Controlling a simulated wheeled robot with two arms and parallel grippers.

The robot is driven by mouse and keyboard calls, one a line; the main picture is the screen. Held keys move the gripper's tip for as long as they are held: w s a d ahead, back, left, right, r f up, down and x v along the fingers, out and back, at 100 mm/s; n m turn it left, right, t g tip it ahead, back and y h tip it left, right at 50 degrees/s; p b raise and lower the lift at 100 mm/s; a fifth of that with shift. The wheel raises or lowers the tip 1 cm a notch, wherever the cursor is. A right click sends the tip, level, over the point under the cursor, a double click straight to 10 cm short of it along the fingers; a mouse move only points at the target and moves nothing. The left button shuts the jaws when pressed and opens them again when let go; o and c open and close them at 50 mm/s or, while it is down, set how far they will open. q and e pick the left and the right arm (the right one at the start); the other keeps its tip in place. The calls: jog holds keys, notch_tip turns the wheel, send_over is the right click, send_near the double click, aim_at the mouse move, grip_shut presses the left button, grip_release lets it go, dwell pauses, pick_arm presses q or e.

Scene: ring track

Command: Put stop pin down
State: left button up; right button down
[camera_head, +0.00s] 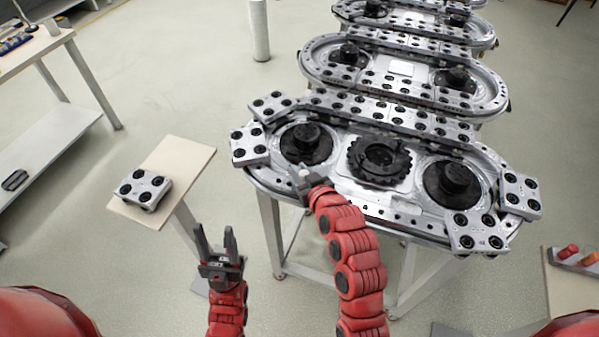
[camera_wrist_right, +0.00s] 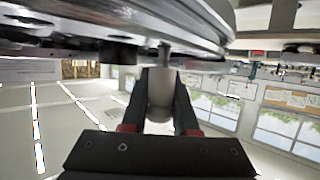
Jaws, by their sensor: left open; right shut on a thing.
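My right gripper (camera_head: 306,182) is shut on the stop pin, a small pale cylinder (camera_head: 304,173), at the near left edge of the ring track (camera_head: 400,209). In the right wrist view the grey stop pin (camera_wrist_right: 160,92) sits between the two dark fingers (camera_wrist_right: 160,100). Its thin end points at the track's rim (camera_wrist_right: 190,30); I cannot tell whether it touches or sits in a hole. My left gripper (camera_head: 216,240) is open and empty, left of the track and clear of it.
A small wooden-topped stand (camera_head: 185,157) at the left carries a metal block with black rollers (camera_head: 143,188). Similar blocks sit at the track's corners. More ring tracks (camera_head: 400,68) stand behind. A stand with red and orange pieces (camera_head: 577,255) is at the right.

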jog(key=shift+f, duration=0.9)
jog(key=c, duration=0.7)
grip_release()
jog(key=shift+r, duration=0.2)
jog(key=b+v, duration=0.1)
jog(key=v, duration=0.4)
jog(key=shift+s+d+b, duration=0.25)
jog(key=shift+s+b, duration=0.05)
jog(key=shift+b, duration=0.05)
jog(key=p+v, duration=0.6)
jog(key=shift+s+r, duration=0.15)
